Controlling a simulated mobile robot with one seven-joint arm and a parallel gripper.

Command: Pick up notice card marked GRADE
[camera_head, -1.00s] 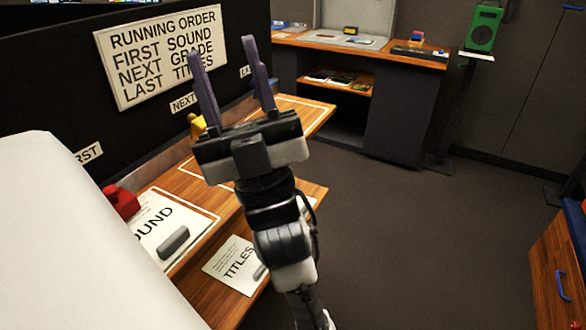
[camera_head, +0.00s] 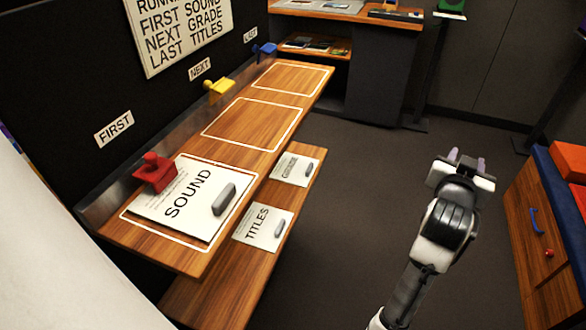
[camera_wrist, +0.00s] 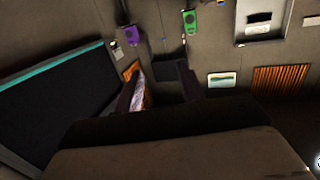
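The notice card that seems to read GRADE (camera_head: 288,166) lies flat on the lower wooden shelf (camera_head: 265,262), with a grey handle on its right side; its lettering is small. The TITLES card (camera_head: 256,231) lies nearer on the same shelf. The SOUND card (camera_head: 170,207) lies on the upper ledge in the outlined space under FIRST, with a red clip at its top edge. My gripper (camera_head: 467,158) is open and empty, over the floor well to the right of the cards. Its parted fingers (camera_wrist: 158,88) also show in the wrist view, with no card there.
Two outlined spaces (camera_head: 252,123) on the upper ledge are bare, beside a yellow clip (camera_head: 218,88) and a blue clip (camera_head: 264,50). A wooden cabinet with a blue handle (camera_head: 537,221) stands at right. Open dark floor (camera_head: 350,190) lies between shelf and arm.

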